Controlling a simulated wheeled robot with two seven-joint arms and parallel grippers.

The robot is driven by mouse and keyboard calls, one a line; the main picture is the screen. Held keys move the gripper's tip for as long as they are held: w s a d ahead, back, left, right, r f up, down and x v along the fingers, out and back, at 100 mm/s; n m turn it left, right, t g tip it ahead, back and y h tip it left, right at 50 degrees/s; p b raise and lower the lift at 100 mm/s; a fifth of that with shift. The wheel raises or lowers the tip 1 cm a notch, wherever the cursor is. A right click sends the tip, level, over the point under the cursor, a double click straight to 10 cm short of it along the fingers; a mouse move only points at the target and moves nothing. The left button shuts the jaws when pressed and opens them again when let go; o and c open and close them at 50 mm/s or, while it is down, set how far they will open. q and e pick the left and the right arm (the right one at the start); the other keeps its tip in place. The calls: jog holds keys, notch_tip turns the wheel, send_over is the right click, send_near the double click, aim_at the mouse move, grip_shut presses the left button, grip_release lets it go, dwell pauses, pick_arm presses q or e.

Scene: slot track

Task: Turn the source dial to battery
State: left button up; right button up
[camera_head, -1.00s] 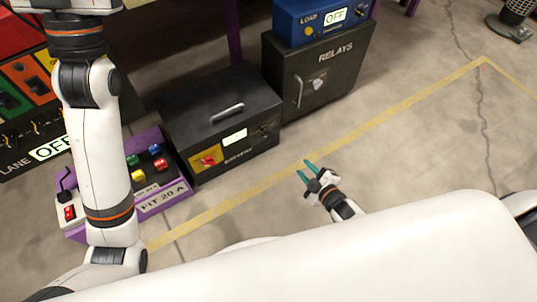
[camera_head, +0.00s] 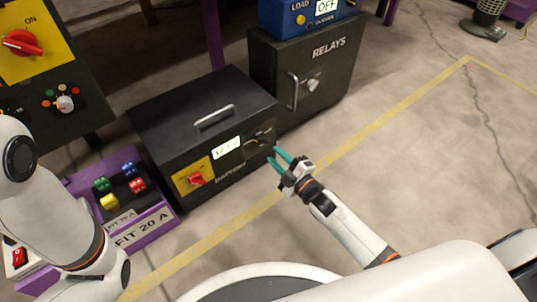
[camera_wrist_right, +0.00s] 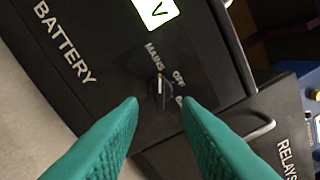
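The source dial (camera_wrist_right: 160,92) is a small dark knob with a white pointer line on the front of the black battery box (camera_head: 163,127). The wrist view shows the labels MAINS, OFF and a third starting BA, partly hidden by a fingertip. The pointer line stands upright in that view, toward MAINS. My right gripper (camera_head: 275,155) has teal fingers, is open and empty, and points at the box front. In the right wrist view, its fingertips (camera_wrist_right: 160,101) lie on either side of the dial, apparently short of it. My left gripper is out of view.
The battery box also has a lit display (camera_head: 227,148) and a red switch (camera_head: 196,179) on a yellow plate. A black relays cabinet (camera_head: 333,70) stands behind to the right. A purple fuse tray (camera_head: 152,228) is at left.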

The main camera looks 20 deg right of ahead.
aim_at(262, 142)
jog(key=b+x, duration=0.1)
jog(key=x, duration=0.3)
jog(key=shift+w+b, duration=0.2)
jog(key=shift+b, duration=0.2)
jog(key=shift+c, duration=0.2)
grip_shut()
